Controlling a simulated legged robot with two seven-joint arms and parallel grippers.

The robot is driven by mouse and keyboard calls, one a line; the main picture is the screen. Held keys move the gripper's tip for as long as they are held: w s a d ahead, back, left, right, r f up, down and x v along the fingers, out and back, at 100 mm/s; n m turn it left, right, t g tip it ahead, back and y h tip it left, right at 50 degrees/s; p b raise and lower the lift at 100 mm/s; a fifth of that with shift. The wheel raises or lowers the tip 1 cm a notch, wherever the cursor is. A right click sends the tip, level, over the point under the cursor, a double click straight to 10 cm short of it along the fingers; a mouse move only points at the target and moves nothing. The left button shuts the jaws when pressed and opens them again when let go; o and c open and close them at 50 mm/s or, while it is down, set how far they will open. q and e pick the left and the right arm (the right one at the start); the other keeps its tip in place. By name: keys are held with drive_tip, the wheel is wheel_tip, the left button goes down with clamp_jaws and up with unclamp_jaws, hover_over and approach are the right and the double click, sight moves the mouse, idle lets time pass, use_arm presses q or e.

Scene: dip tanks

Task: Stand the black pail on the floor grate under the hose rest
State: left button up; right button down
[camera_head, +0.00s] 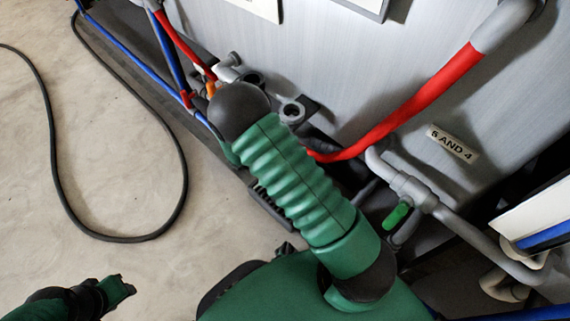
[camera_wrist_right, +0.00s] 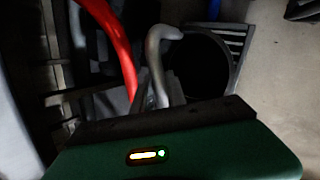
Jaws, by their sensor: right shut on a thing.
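The black pail (camera_wrist_right: 200,66) shows in the right wrist view as a dark round shape just beyond my right gripper (camera_wrist_right: 174,92). That gripper is shut on it; the fingertips and the exact grip are hard to make out in the dark. The slatted floor grate (camera_wrist_right: 238,40) shows beside and behind the pail; I cannot tell whether they touch. In the head view part of the grate (camera_head: 268,208) shows below my right arm, which hides the pail and right gripper. My left gripper (camera_head: 118,288) is low at the left, away from these; its jaw opening is unclear. I cannot clearly identify the hose rest.
A red hose (camera_head: 415,105) and grey pipes with a green valve handle (camera_head: 396,217) run along the grey tank wall (camera_head: 330,60). A grey bent pipe (camera_wrist_right: 155,60) stands close by the pail. A black hose (camera_head: 183,190) loops over otherwise clear floor at left.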

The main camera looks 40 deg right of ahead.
drive_tip(key=shift+f, duration=0.2)
drive_tip(key=c, duration=1.8)
unclamp_jaws()
drive_tip(key=o, duration=0.5)
drive_tip(key=shift+o, duration=0.2)
